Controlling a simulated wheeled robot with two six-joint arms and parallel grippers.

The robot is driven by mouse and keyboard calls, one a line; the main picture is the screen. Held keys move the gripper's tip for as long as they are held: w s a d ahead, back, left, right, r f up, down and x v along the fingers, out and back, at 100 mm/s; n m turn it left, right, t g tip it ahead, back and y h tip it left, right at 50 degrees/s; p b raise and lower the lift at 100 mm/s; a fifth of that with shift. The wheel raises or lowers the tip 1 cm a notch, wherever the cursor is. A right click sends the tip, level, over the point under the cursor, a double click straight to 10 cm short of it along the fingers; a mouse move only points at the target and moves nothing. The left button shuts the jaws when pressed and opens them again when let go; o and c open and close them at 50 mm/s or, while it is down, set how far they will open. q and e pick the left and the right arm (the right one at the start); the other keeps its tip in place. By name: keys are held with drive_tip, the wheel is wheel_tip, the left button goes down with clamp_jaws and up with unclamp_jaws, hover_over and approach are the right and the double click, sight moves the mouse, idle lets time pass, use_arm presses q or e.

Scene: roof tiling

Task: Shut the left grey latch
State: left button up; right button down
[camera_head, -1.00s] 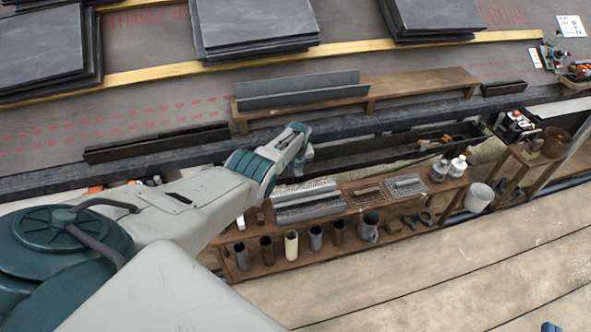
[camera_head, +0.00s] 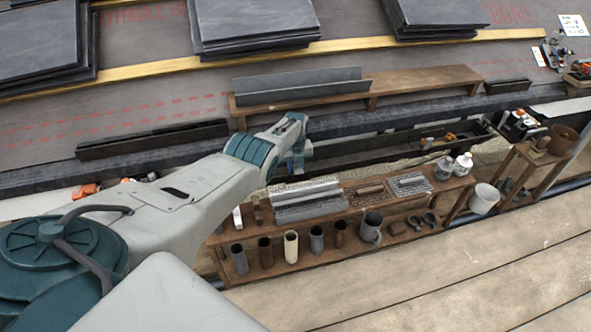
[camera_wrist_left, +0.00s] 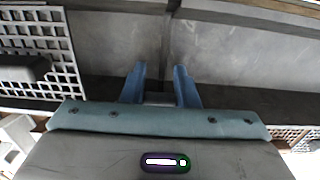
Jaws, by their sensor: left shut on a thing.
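My left gripper (camera_head: 297,168) hangs at the near side of the long dark trough, just behind the workbench. In the left wrist view its two blue fingers (camera_wrist_left: 160,88) stand close together, with a small grey piece (camera_wrist_left: 159,99) between them. The fingers are shut on this piece. I cannot tell from its shape whether it is the left grey latch, as the hand hides most of it. No other latch can be made out clearly. My right gripper is not in view.
The workbench (camera_head: 285,262) holds perforated metal pieces (camera_head: 305,204), a row of cups, white bottles (camera_head: 463,163) and small tools. The dark trough (camera_head: 385,150) runs behind it. A shelf with grey metal strips (camera_head: 300,86) and slate stacks (camera_head: 255,22) lie beyond. The boards in front are clear.

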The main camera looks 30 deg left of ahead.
use_arm(q)
drive_tip(key=shift+f, duration=0.1)
idle(0.6)
drive_tip(key=o, duration=1)
